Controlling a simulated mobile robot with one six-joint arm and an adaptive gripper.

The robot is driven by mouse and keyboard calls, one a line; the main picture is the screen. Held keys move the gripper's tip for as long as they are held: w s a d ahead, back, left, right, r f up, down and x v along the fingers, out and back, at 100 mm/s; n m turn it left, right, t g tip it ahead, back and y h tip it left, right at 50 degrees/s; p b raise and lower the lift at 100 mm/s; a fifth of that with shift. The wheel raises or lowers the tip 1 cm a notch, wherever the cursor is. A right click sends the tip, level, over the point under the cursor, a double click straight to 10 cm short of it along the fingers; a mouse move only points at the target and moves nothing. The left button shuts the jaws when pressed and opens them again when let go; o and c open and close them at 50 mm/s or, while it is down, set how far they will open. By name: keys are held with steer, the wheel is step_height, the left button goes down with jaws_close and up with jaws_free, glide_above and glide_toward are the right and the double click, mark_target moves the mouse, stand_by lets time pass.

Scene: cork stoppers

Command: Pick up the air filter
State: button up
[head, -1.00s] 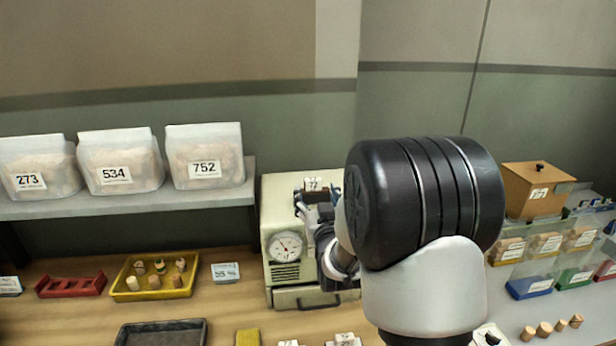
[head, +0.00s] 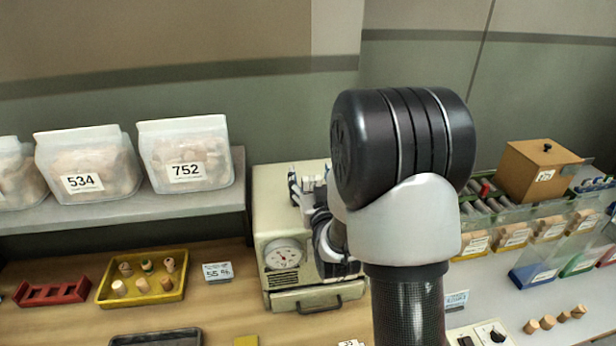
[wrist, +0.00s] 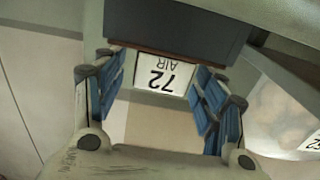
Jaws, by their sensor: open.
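A white label reading "72 AIR" (wrist: 163,73), upside down in the wrist view, marks the air filter. It shows between my two blue-padded fingers, below a dark block with a brown edge (wrist: 180,27). My gripper (wrist: 160,95) is open, with one finger on each side of the label; I cannot tell whether the pads touch anything. In the head view my gripper (head: 309,183) is over the top of the cream machine (head: 268,210). My arm and fingers hide most of what lies there, and the label cannot be read in that view.
A shelf (head: 120,212) with bagged stoppers, including bag 752 (head: 188,160), stands left of the machine. A yellow tray (head: 143,295) and a red rack (head: 52,293) lie on the bench. A brown box (head: 538,172) and several bins stand at the right.

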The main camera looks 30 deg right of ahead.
steer(key=shift+s, duration=0.15)
steer(key=shift+c, duration=0.6)
steer(key=c, duration=1)
steer(key=shift+r, duration=0.1)
steer(key=shift+c, duration=0.2)
